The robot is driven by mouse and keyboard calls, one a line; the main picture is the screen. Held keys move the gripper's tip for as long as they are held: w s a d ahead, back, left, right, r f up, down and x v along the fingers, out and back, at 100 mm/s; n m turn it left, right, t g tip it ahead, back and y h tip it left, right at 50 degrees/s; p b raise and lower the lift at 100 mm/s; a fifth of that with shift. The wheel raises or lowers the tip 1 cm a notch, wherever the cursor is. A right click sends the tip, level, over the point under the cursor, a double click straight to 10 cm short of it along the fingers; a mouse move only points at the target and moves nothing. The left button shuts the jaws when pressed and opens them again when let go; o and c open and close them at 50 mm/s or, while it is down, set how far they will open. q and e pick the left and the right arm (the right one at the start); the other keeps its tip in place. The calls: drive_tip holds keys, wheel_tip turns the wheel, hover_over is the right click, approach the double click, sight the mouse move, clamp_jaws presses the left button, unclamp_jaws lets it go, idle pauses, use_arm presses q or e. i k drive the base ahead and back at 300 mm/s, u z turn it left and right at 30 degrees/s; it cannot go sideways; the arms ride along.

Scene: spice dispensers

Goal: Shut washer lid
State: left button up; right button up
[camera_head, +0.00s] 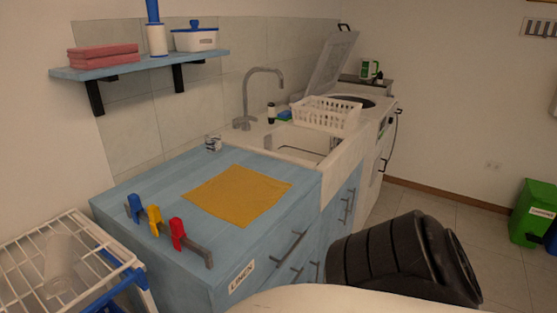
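The washer (377,137) stands at the far end of the counter run, beyond the sink. It is a white top-loader, and its round dark opening (355,100) shows behind the white basket. The washer lid (333,63) is raised and leans back toward the wall, with a dark handle at its top edge. A dark, ribbed part of my own arm fills the lower right, well short of the washer. Neither of my grippers shows in the view.
A white basket (327,113) stands by the sink (303,139), close to the washer. A yellow cloth (237,194) lies on the blue counter (165,182). A white rack (65,262) is at lower left. A green bin (533,212) stands right.

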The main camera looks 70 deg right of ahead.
sight(333, 37)
drive_tip(key=z, duration=0.55)
drive_tip(key=k, duration=1.3)
drive_tip(key=z, duration=1.4)
drive_tip(key=i, duration=1.05)
drive_tip(key=z, duration=0.95)
drive_tip(key=i, duration=2.5)
drive_tip(key=z, duration=0.45)
drive_tip(key=i, duration=1.15)
drive_tip(key=u, duration=0.35)
